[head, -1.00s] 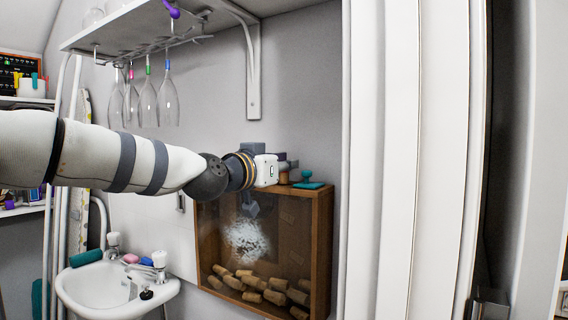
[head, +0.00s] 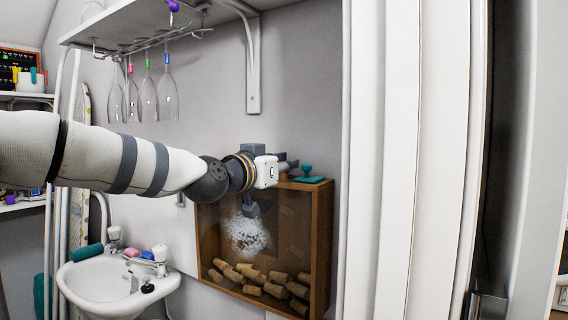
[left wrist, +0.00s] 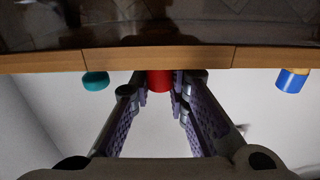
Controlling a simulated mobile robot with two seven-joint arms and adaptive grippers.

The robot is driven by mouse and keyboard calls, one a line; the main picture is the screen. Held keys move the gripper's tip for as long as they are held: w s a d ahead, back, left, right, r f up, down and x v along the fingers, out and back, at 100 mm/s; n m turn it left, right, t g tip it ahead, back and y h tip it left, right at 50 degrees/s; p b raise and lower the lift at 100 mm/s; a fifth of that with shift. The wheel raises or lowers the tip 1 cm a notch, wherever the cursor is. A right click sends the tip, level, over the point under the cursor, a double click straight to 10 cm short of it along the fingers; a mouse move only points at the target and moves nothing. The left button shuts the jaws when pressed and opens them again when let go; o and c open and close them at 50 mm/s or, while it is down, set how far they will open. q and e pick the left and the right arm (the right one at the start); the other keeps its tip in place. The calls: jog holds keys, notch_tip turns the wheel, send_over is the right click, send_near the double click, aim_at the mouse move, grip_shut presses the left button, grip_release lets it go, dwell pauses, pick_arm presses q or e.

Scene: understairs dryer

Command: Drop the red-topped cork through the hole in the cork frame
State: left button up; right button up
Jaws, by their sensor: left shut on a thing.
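The cork frame (head: 322,240) is a shallow wooden box with a clear front on the wall, and several corks lie in its bottom. My left gripper (head: 288,164) is at its top edge, mostly hidden behind my own wrist in the head view. In the left wrist view, which shows the frame upside down, the left gripper (left wrist: 161,92) is shut on the red-topped cork (left wrist: 159,80). The cork's red end shows between the fingers, right against the frame's top board (left wrist: 200,57). The hole is not visible, so I cannot tell whether the cork is over it. My right gripper is not in view.
A teal knobbed object (head: 309,175) stands on the frame's top, right of my gripper. A blue and yellow object (left wrist: 292,80) is on the other side. A sink (head: 95,283) is at lower left. Glasses (head: 148,98) hang under a shelf. White trim (head: 400,200) stands at right.

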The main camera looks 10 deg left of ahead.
pick_arm(q)
jog(key=o, duration=0.7)
jog(key=shift+o, duration=0.2)
jog(key=v, duration=1.2)
